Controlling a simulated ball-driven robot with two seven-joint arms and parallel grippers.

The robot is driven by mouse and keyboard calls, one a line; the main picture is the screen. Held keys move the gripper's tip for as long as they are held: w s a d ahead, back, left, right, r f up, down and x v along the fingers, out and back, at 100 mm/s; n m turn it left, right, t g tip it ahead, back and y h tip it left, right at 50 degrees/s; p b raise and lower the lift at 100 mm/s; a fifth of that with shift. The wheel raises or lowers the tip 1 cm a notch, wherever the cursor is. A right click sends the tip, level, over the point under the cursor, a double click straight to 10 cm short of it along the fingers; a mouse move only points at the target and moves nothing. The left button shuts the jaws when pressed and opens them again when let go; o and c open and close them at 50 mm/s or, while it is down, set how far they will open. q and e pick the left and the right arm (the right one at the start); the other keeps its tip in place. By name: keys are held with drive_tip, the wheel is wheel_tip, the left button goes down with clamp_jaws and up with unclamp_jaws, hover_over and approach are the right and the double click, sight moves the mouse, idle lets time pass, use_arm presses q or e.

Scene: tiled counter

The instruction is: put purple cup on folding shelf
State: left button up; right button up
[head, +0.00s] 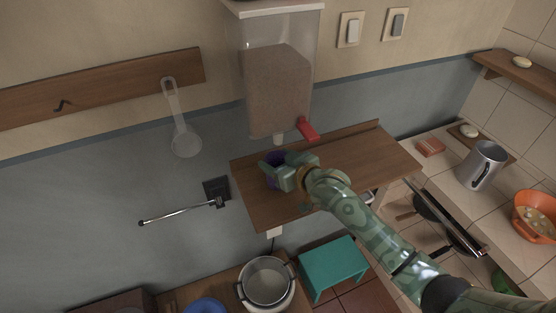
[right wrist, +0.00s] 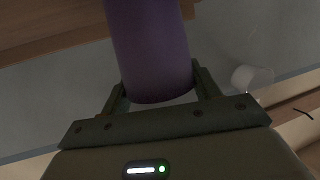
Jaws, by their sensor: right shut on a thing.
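The purple cup (head: 270,184) shows only in part in the head view, beside and behind the fingers of my right gripper (head: 274,172). In the right wrist view the cup (right wrist: 148,48) stands out large between the two fingers, which are shut on it. The folding shelf (head: 375,156) is a brown wooden board fixed to the wall. The cup and gripper appear over its left part, under the dispenser. I cannot tell whether the cup touches the board. My left gripper is not in view.
A clear dispenser (head: 275,85) with a red lever (head: 307,129) hangs just above the shelf. A metal rod (head: 180,212) juts from the wall at left. A pot (head: 268,282) and teal stool (head: 334,268) are below. The shelf's right part is bare.

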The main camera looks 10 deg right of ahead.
drive_tip(key=o, duration=1)
drive_tip(key=shift+c, duration=0.2)
drive_tip(key=shift+r, duration=0.1)
drive_tip(key=p+v, duration=0.2)
drive_tip(key=v, duration=1)
drive_tip(key=shift+p, duration=0.35)
